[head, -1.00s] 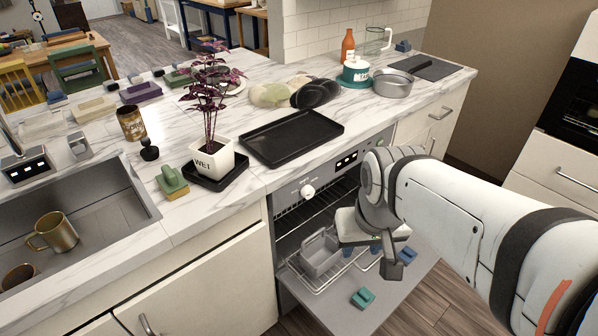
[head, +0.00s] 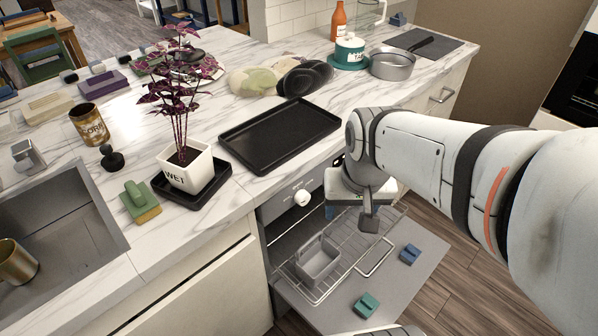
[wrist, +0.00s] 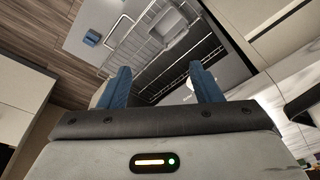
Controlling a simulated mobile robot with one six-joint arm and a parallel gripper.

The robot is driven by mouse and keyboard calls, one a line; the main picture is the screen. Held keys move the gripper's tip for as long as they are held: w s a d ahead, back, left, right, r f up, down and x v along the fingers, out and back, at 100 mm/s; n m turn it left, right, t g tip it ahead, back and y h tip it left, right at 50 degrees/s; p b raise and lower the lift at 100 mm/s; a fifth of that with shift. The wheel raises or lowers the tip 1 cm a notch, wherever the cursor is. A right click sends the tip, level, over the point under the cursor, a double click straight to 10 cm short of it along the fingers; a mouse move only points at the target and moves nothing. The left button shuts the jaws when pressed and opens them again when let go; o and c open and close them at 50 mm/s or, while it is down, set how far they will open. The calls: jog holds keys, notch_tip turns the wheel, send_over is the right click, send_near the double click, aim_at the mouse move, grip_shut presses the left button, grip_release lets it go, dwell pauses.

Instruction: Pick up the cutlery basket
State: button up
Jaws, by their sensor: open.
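The cutlery basket (head: 317,264) is a small grey open box with a raised handle. It sits on the wire rack of the open dishwasher, below the counter. In the wrist view the basket (wrist: 168,24) shows at the top, beyond my fingertips. My gripper (head: 347,212) is above the rack, up and to the right of the basket in the head view, and apart from it. Its two blue fingers (wrist: 160,72) are spread wide in the wrist view with nothing between them.
The dishwasher door (head: 400,275) lies folded down, with a teal block (head: 366,305) and a blue block (head: 410,254) on it. The counter edge is close to my gripper. A black tray (head: 280,135) and a potted plant (head: 185,165) stand on the counter.

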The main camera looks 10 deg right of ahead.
jog(key=o, duration=0.9)
jog(key=w+f+m+b, duration=0.3)
jog(key=w+f+b, duration=0.1)
jog(key=f, duration=0.6)
jog(key=w+a+f+m+g+b, duration=0.1)
jog(key=w+f+m+b, duration=0.2)
jog(key=f+b, duration=0.3)
jog(key=w+a+f+m+g+b, duration=0.1)
jog(key=w+f+m+b, duration=0.2)
jog(key=f, duration=1.2)
jog(key=shift+w+a+f+b, duration=0.1)
jog(key=shift+w+f+b, duration=0.05)
jog(key=shift+w+b, duration=0.55)
jog(key=shift+w+a+f+b, duration=0.1)
jog(key=shift+w+f+b, duration=0.05)
jog(key=shift+w+b, duration=0.45)
jog(key=b, duration=0.3)
send_over(317, 269)
jog(key=shift+f, duration=4)
